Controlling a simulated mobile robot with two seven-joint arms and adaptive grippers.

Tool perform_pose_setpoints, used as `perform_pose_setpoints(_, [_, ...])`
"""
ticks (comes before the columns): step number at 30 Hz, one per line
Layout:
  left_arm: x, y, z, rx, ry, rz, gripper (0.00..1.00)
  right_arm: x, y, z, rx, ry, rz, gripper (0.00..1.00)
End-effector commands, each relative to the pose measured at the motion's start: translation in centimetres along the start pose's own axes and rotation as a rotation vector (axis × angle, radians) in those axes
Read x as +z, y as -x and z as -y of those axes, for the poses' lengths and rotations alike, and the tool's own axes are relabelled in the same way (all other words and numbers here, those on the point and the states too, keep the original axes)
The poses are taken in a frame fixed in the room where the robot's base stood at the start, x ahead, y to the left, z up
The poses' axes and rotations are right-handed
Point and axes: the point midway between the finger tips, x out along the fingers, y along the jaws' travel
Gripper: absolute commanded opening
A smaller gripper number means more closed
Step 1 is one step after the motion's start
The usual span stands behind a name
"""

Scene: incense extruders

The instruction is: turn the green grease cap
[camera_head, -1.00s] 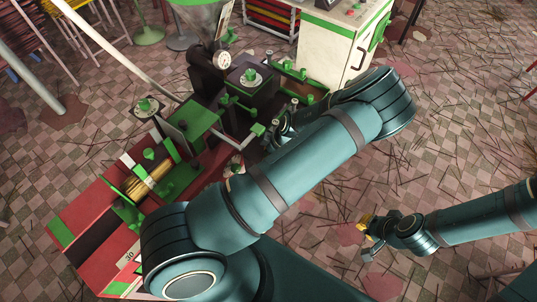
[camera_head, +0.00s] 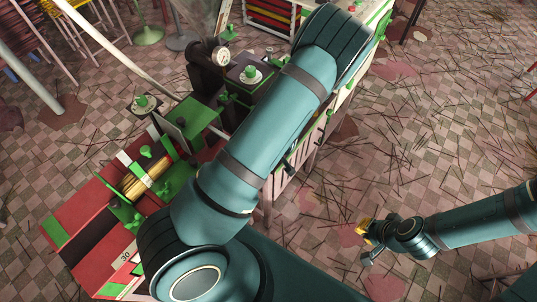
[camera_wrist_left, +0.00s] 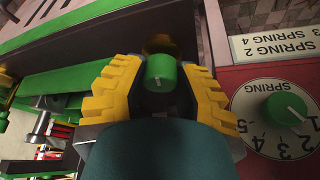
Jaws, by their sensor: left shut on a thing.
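In the left wrist view, a green cap (camera_wrist_left: 160,82) with a pale mark on its face, which I take for the grease cap, stands between the yellow fingers of my left gripper (camera_wrist_left: 160,67). The fingers are shut on it from both sides. A brass-coloured round part (camera_wrist_left: 160,44) shows just beyond it. In the head view my left gripper is hidden behind my own arm, and so is this cap. My right gripper (camera_head: 368,242) hangs over the floor at the right, its fingers apart and empty, away from the machine.
In the wrist view, a green dial knob (camera_wrist_left: 285,109) on a numbered white plate sits right of the gripper, below a spring label (camera_wrist_left: 276,44). In the head view, the red and green extruder (camera_head: 85,225) lies left of my arm. A white cabinet (camera_head: 362,55) stands behind.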

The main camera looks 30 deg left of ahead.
Motion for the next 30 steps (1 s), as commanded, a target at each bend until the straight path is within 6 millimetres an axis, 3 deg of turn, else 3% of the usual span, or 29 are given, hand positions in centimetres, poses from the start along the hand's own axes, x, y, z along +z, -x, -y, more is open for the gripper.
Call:
perform_pose_setpoints(15, [0.0,-0.2,0.1,0.135,-0.328,0.0,0.0,0.7,-1.4,-0.5,-0.001,0.004,0.013,0.0])
perform_pose_setpoints(30, [-0.1,-0.1,0.1,0.165,-0.402,0.0,0.0,0.8,-1.6,-0.6,-0.002,0.005,0.016,0.0])
